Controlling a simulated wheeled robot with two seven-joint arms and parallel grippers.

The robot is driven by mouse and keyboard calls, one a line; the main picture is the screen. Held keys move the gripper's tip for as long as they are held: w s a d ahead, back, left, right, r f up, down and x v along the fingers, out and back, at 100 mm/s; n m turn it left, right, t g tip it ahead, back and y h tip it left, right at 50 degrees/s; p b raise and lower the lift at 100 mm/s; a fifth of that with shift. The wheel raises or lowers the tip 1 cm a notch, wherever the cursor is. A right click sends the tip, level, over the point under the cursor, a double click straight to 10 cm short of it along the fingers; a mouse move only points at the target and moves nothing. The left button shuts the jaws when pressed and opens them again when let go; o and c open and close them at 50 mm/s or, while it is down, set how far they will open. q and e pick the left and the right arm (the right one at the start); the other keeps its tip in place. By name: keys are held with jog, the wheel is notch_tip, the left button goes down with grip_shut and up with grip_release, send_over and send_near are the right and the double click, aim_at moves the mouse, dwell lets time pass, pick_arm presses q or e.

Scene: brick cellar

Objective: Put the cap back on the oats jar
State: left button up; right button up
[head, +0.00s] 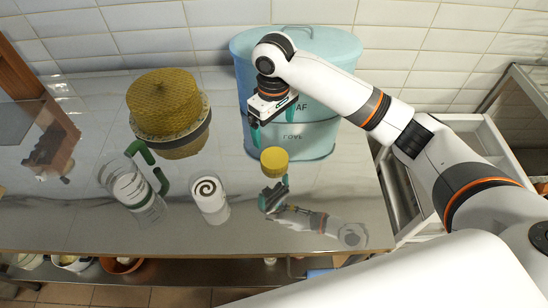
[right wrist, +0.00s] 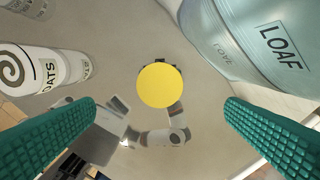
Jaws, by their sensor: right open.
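The oats jar (head: 215,208) is a white cylinder with a dark spiral on its upper end, on the steel table left of the yellow cap (head: 274,160). It also shows at the left of the right wrist view, labelled OATS (right wrist: 70,66). The round yellow cap (right wrist: 157,86) is between and below the fingers in that view, apart from both. My right gripper (head: 262,125) is open and empty, above and behind the cap in the head view. Its green-padded fingers (right wrist: 158,135) are wide apart. My left gripper is not in view.
A blue LOAF bin (head: 310,140) stands close behind the right gripper.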

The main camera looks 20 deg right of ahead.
send_over(275, 158)
jog(key=f, duration=0.5)
jog(key=shift+w+f+p, duration=0.2)
jog(key=shift+p, duration=0.2)
jog(key=shift+f, duration=0.25)
jog(key=shift+a+f, duration=0.1)
jog(key=shift+f, duration=0.35)
notch_tip(275, 158, down, 4)
jog(key=shift+s+f+p, duration=0.15)
jog(key=shift+f+p, duration=0.05)
jog(key=shift+p, duration=0.4)
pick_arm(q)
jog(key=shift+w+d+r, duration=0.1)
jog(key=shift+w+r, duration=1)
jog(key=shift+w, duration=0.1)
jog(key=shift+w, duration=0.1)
pick_arm(e)
jog(key=c, duration=1)
